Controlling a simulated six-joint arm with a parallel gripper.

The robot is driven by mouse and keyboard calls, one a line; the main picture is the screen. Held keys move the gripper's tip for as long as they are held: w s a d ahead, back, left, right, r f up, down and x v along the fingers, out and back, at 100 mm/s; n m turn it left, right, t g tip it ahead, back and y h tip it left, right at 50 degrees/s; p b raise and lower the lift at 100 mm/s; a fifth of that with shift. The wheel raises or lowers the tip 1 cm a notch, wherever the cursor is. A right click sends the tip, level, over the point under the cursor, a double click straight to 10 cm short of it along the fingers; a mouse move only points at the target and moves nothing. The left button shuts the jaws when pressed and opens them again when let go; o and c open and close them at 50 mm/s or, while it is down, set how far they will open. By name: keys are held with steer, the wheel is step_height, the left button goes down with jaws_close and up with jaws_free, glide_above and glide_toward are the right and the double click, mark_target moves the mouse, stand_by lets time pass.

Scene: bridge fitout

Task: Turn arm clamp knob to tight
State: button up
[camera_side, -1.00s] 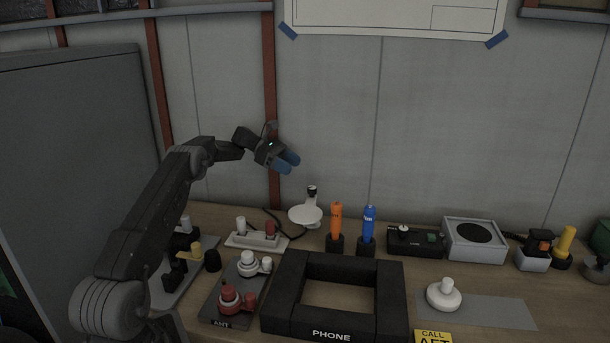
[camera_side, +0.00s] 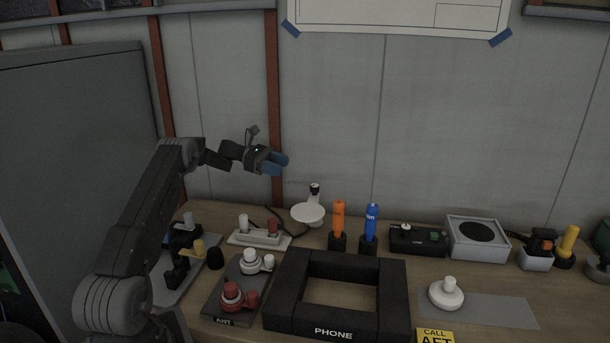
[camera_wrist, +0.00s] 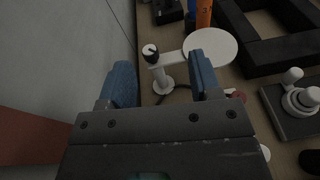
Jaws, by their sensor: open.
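A black clamp knob (camera_side: 314,188) with a white marking sits on top of a small white post. A white arm with a round white disc (camera_side: 308,214) extends from it. In the wrist view the knob (camera_wrist: 150,52) shows between and beyond the fingertips, with the disc (camera_wrist: 210,46) to its right. My gripper (camera_side: 275,163) is in the air, above and left of the knob in the side view. Its two blue fingers are apart and nothing is between them; the gripper (camera_wrist: 162,76) touches nothing. The exact knob setting is too small to read.
Orange (camera_side: 338,220) and blue (camera_side: 371,224) sticks stand upright right of the disc. A white strip with knobs (camera_side: 258,240) and a dark ANT panel (camera_side: 222,302) lie left. A black PHONE frame (camera_side: 390,300) is in front. The wall is close behind.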

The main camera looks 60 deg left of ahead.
mark_target(315, 190)
step_height(315, 190, down, 7)
steer(key=n+t+y, duration=0.2)
steer(key=n+t, duration=0.2)
steer(key=t, duration=0.1)
steer(key=x, duration=1.3)
steer(key=shift+f, duration=0.25)
steer(key=shift+d, duration=0.1)
steer(key=shift+c, duration=0.2)
